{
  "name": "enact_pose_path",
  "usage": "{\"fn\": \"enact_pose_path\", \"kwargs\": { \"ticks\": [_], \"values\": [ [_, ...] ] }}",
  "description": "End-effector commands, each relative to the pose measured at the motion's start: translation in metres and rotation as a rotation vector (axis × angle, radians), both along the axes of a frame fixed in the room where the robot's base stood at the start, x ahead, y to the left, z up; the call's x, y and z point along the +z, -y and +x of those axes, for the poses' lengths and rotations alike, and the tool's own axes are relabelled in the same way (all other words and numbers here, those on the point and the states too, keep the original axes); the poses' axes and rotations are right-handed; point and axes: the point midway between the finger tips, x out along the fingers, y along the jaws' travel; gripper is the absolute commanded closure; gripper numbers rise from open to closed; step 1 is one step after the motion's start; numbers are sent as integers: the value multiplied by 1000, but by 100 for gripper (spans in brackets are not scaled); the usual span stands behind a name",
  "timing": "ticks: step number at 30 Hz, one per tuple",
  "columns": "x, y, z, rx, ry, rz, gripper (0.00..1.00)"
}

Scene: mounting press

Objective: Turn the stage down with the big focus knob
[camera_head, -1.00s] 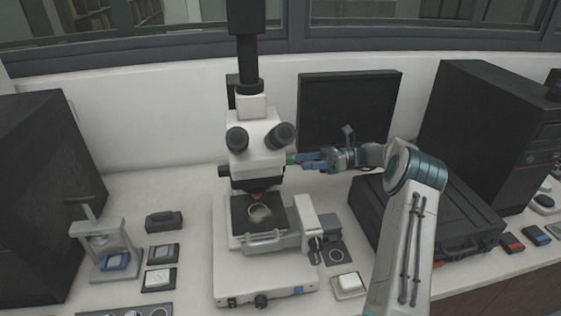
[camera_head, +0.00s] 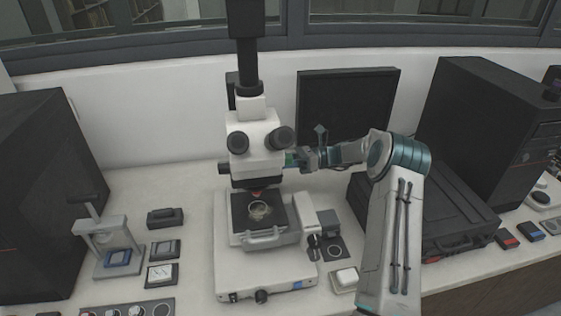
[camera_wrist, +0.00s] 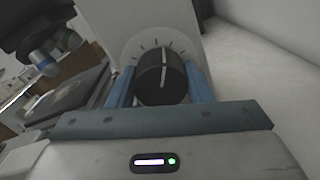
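The white microscope (camera_head: 257,135) stands in the middle of the bench in the head view, with its stage (camera_head: 278,237) low at the front. In the wrist view the big focus knob (camera_wrist: 162,80) is a black round knob with a white line, and tick marks surround it on the white body. My gripper (camera_wrist: 162,88) has its blue fingers apart, one on each side of the knob. Whether they touch it is not clear. In the head view my gripper (camera_head: 291,159) is at the microscope's right side and hides the knob.
A dark monitor (camera_head: 345,105) stands behind my arm. A black case (camera_head: 455,215) and a black computer tower (camera_head: 490,125) are at the right. A small press (camera_head: 112,232) and sample holders stand to the left.

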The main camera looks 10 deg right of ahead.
Motion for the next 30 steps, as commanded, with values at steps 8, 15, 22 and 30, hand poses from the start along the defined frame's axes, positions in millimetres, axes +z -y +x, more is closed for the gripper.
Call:
{"fn": "enact_pose_path", "kwargs": {
  "ticks": [8,15,22,30],
  "values": [
    [-1,1,0,-2,15,-1,77],
    [-3,1,0,-3,114,-2,77],
    [-5,1,0,-3,300,-1,77],
    [-5,1,0,-3,558,0,77]
  ]
}}
